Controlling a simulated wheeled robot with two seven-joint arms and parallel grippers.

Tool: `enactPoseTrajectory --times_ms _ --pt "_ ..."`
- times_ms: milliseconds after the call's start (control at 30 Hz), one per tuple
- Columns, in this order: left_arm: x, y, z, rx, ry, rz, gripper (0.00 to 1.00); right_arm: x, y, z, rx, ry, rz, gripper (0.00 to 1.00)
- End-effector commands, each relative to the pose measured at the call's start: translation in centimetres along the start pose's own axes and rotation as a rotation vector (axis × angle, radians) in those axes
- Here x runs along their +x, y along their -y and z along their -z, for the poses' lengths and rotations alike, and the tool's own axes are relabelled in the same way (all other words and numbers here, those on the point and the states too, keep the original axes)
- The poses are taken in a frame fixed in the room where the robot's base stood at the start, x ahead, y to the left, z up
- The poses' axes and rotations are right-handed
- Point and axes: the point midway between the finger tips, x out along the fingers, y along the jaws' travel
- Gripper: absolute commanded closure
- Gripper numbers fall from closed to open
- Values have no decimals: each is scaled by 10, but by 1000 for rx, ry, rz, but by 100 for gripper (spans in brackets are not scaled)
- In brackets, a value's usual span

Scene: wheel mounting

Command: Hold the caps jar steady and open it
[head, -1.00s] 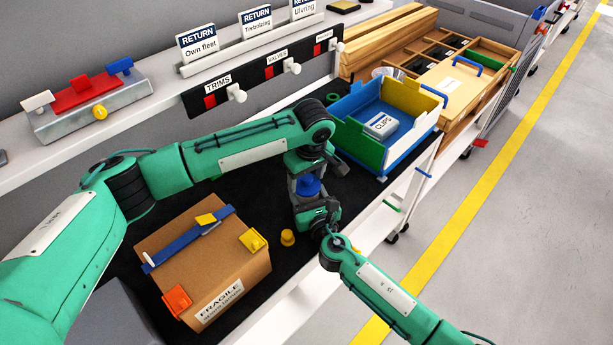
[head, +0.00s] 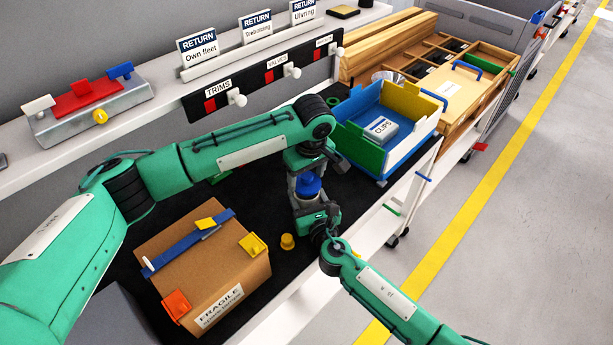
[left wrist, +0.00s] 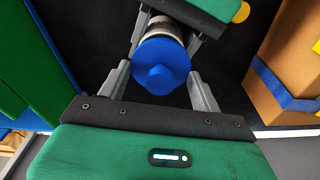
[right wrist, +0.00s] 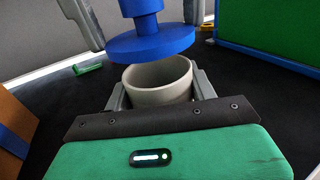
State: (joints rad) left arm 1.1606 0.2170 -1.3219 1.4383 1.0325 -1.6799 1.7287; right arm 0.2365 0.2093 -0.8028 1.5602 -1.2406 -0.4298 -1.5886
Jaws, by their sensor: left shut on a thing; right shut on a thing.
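The caps jar is a grey, round, open-topped body that shows best in the right wrist view (right wrist: 158,84). Its blue lid (right wrist: 150,42) has a knob on top and hangs above the rim, apart from it, so the jar's mouth shows. My left gripper (left wrist: 160,78) is shut on the blue lid (left wrist: 161,66), a finger on each side. My right gripper (right wrist: 158,92) is shut around the jar body and holds it upright. In the head view, the blue lid (head: 308,185) shows between the two grippers; the arms hide most of the jar.
A cardboard box (head: 170,245) marked FRAGILE stands left on the black bench top. A small yellow part (head: 287,242) stands close to the jar. A blue, green and yellow bin (head: 412,138) holding a CLIPS box (head: 381,128) stands to the right. The label shelf (head: 150,110) runs behind.

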Motion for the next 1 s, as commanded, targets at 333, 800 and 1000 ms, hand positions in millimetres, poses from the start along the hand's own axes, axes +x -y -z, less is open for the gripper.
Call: enactPoseTrajectory --times_ms 333,800,1000 --pt "-6 0 1 0 0 0 62 0 0 0 0 -1 0 84" --pt "-40 0 5 1 0 1 62 0 0 0 0 -1 0 84" --pt "-40 0 5 0 0 1 62 0 0 0 0 0 0 18"
